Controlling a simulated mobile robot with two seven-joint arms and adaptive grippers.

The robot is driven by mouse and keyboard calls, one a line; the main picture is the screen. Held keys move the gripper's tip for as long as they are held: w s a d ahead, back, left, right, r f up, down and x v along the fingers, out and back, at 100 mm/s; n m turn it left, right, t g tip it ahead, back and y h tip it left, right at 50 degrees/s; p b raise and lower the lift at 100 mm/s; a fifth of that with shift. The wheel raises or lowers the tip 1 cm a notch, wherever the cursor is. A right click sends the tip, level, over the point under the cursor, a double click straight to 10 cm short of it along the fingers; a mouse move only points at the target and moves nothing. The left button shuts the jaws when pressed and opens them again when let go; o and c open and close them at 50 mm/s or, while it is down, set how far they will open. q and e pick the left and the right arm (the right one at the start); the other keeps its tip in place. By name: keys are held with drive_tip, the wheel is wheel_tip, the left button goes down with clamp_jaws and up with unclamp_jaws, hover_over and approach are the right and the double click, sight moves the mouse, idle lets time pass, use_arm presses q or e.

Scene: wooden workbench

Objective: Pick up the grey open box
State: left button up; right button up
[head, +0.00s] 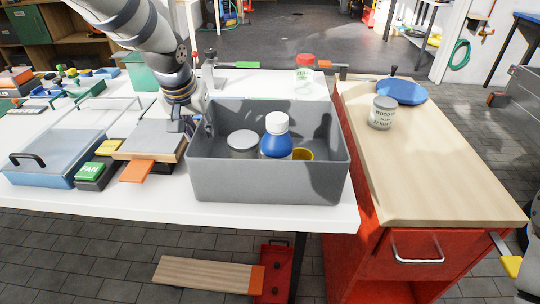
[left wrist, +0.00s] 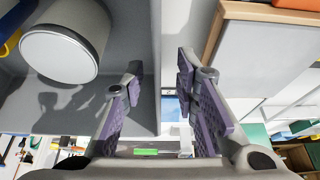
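The grey open box (head: 270,182) stands upright near the right end of the white bench, and its inside and left wall also show in the left wrist view (left wrist: 125,25). It holds a can with a pale lid (head: 242,141), a blue bottle with a white cap (head: 276,138) and a yellow item (head: 302,154), partly hidden. My left gripper (head: 193,122) is at the box's left wall. In the left wrist view the left gripper (left wrist: 165,95) is open, one finger on the inner side of the wall and one outside. Contact cannot be told. My right gripper is not in view.
A red-lidded jar (head: 305,72) stands behind the box. A red cart (head: 430,160) with a can (head: 382,113) and blue disc (head: 401,92) stands close right.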

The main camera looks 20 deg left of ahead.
sight(204, 135)
use_arm(q)
drive_tip(key=x, duration=0.4)
drive_tip(key=shift+w+f, duration=0.1)
drive_tip(key=shift+f, duration=0.15)
drive_tip(key=shift+r, duration=0.25)
drive_tip(key=shift+c, duration=0.6)
clamp_jaws()
drive_tip(key=shift+w+r, duration=0.1)
drive_tip(key=shift+r, duration=0.05)
